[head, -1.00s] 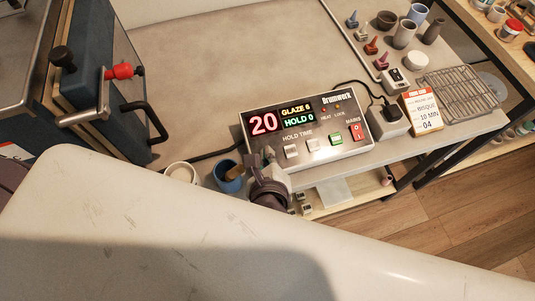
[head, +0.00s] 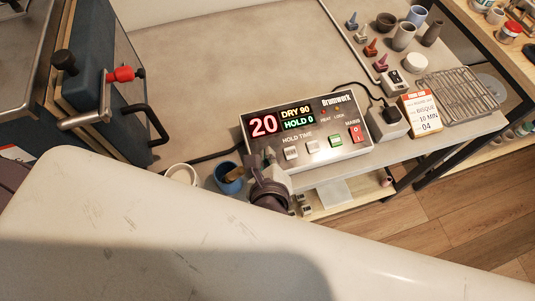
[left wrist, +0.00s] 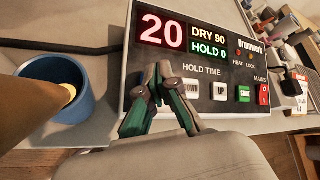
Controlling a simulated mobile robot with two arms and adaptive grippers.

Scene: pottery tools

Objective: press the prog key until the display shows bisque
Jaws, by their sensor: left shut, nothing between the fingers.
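The controller (head: 300,165) is a grey box labelled Brumwork on the bench's front edge. Its display (head: 278,119) reads 20, DRY 90 and HOLD 0; the left wrist view shows the same readings (left wrist: 187,37). My left gripper (head: 262,157) is shut and empty, its fingertips (left wrist: 158,72) at the left end of the key row. The prog key is hidden behind the fingers, and I cannot tell whether they touch it. The down key (left wrist: 190,88), up key (left wrist: 220,91), green start key (left wrist: 244,94) and red mains switch (left wrist: 264,95) are to the right.
An orange-topped card (head: 421,111) reads BISQUE, 10 MIN, 04. A blue cup (head: 228,179) with a wooden handle and a white mug (head: 180,174) stand left of my gripper. A socket block (head: 389,123) and wire rack (head: 457,95) are right of the controller.

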